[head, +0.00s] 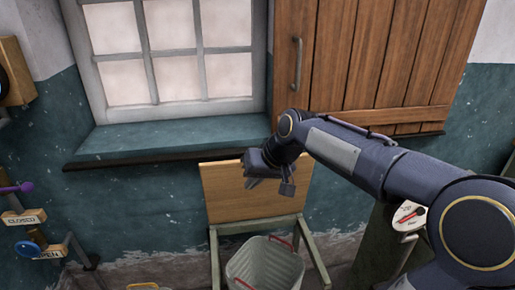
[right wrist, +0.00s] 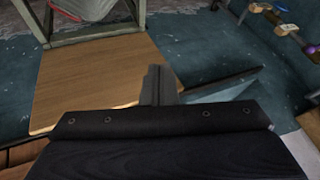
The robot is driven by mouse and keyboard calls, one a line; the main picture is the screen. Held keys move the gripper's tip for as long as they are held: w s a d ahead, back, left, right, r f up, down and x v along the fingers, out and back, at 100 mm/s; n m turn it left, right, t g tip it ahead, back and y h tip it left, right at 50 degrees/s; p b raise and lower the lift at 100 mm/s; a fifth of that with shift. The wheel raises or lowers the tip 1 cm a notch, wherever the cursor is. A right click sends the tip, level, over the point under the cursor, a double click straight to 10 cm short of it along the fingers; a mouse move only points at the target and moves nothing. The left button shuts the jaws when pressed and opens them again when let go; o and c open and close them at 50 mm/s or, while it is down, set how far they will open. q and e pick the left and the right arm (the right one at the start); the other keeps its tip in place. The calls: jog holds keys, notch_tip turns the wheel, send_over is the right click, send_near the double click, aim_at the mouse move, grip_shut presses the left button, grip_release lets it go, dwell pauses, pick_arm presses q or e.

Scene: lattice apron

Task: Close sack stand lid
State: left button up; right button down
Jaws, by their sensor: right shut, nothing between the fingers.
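The sack stand (head: 214,255) is a greenish frame below the window, holding a pale grey sack (head: 265,265) with red handles. Its lid (head: 225,190) is a flat light-wood board standing raised at the back of the frame, near the wall. My right gripper (head: 268,186) is shut and empty at the upper middle of the lid, hiding part of it. I cannot tell whether it touches. In the right wrist view the lid (right wrist: 90,85) lies beside the shut fingers (right wrist: 160,85), with the stand frame (right wrist: 85,35) and sack (right wrist: 90,8) beyond. My left gripper is not in view.
A window sill (head: 170,140) juts out above the lid. A wooden shutter (head: 375,60) with a metal handle is at the upper right. Wall fittings with small signs (head: 25,217) are at the left. A grey-green box with a round dial (head: 409,215) stands at the right.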

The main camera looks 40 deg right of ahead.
jog(key=w+d+m+g+h+p, duration=0.15)
jog(key=w+d+h+p, duration=0.3)
jog(key=w+d, duration=1.55)
jog(key=shift+t, duration=0.35)
jog(key=shift+w+a+f+p, duration=0.15)
jog(key=shift+w+f+p, duration=0.15)
jog(key=shift+f, duration=1.3)
jog(key=shift+w+a+f+p, duration=0.15)
jog(key=shift+w+f+p, duration=0.2)
jog(key=shift+f, duration=1.3)
jog(key=shift+w+a+f+p, duration=0.15)
jog(key=shift+w+f+p, duration=0.15)
jog(key=shift+f, duration=1.3)
jog(key=shift+f, duration=0.1)
